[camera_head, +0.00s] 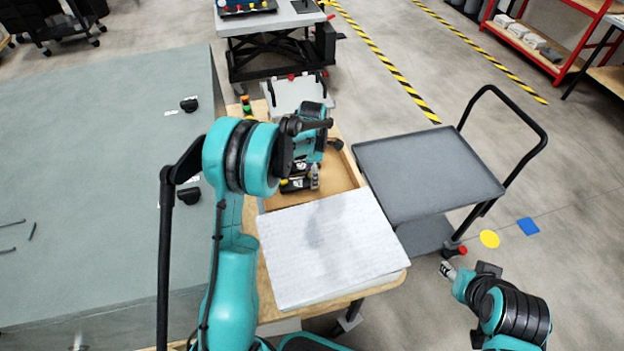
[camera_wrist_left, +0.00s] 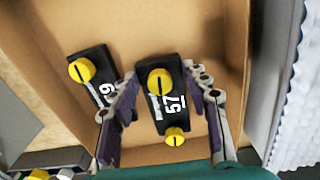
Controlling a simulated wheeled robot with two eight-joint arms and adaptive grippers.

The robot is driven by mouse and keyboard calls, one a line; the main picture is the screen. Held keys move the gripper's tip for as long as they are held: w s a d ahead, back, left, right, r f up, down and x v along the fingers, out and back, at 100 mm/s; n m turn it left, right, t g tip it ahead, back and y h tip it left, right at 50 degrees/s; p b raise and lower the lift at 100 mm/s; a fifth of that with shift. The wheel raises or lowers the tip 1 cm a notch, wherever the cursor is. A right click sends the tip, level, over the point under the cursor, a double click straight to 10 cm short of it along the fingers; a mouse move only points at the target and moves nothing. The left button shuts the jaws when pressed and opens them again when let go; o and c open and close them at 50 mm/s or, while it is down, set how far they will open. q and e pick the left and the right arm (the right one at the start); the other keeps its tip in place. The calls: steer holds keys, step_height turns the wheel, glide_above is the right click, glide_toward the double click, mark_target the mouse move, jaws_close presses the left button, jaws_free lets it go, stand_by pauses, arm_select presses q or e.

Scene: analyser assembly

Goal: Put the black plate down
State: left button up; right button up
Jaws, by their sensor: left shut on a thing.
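A black plate with yellow knobs and the white number 57 (camera_wrist_left: 168,112) is between the two fingers of my left gripper (camera_wrist_left: 160,80) in the left wrist view. The gripper is shut on it, over the inside of an open cardboard box (camera_wrist_left: 215,30). A second black plate with a yellow knob (camera_wrist_left: 92,68) lies to the left in the box. In the head view my left gripper (camera_head: 314,176) reaches down into the box (camera_head: 342,172), and its arm partly hides the plates. My right gripper (camera_head: 449,271) is at the lower right, away from the box; its fingers are too small to judge.
A white textured slab (camera_head: 330,245) lies in front of the box on the wooden table. A grey cart (camera_head: 425,172) with an empty top stands to the right. A large grey-green table (camera_head: 95,170) with small black parts is at left.

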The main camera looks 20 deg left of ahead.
arm_select(q)
steer(key=shift+f, duration=0.6)
steer(key=shift+f, duration=0.15)
steer(key=o, duration=1.5)
